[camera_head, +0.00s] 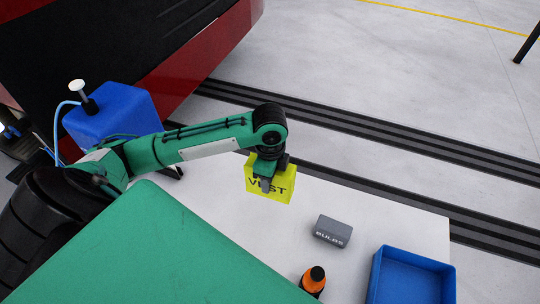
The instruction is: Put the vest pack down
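The yellow vest pack (282,187) with dark lettering is at the far side of the white table (235,212), near the picture's middle. My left gripper (265,184) comes down over its near face and covers part of the lettering. The fingers appear to be at the pack's top edge, but the wrist hides much of them, so I cannot tell whether they are closed on it. I cannot tell whether the pack touches the table top. My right gripper is not in view.
A grey bulbs box (333,231) lies on the table to the right of the pack. An orange bottle with a black cap (313,281) and a blue tray (413,279) are nearer the front right. A blue box (112,119) stands at the left. Bare table lies around the bulbs box.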

